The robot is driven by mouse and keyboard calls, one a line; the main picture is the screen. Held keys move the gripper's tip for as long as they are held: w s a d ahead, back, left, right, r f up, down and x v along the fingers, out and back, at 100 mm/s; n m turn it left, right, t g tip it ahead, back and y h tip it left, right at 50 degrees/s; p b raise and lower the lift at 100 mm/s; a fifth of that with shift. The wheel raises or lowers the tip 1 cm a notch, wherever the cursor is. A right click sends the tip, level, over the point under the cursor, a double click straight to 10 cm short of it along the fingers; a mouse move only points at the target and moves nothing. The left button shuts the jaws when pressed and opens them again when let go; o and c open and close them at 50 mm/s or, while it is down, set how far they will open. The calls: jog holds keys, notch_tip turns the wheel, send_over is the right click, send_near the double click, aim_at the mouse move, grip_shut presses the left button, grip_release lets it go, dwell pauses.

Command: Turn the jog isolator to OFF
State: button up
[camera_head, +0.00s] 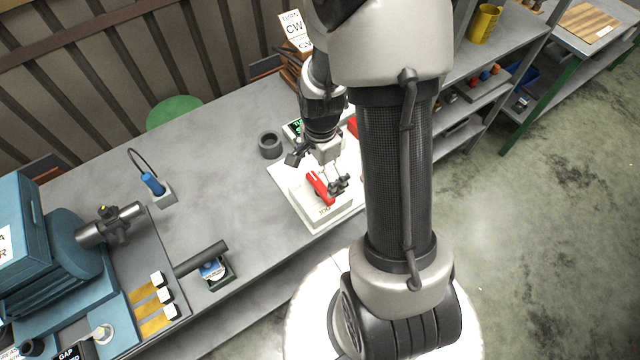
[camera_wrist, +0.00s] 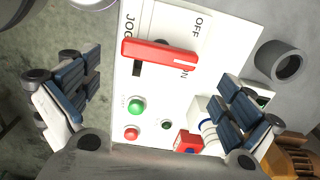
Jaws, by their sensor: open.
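The JOG lettering (camera_wrist: 130,32) is at the left. My gripper (camera_wrist: 155,105) is open, one finger on each side of the picture, with nothing held. In the head view the red handle (camera_head: 319,188) sits on the white box, and my gripper (camera_head: 318,171) is above and around it. Contact cannot be told.
The panel also has a green button (camera_wrist: 135,105), a red button (camera_wrist: 131,133) and a red-and-white part (camera_wrist: 188,141). A dark ring (camera_head: 270,145) stands beside the box. A blue-handled tool (camera_head: 153,184) and a teal machine (camera_head: 50,245) are left. The bench between is mostly clear.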

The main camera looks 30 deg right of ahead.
aim_at(320, 185)
notch_tip(320, 185, down, 6)
jog(key=shift+f+b, duration=0.1)
jog(key=shift+b, duration=0.5)
jog(key=c, duration=0.8)
jog(key=shift+o, duration=0.2)
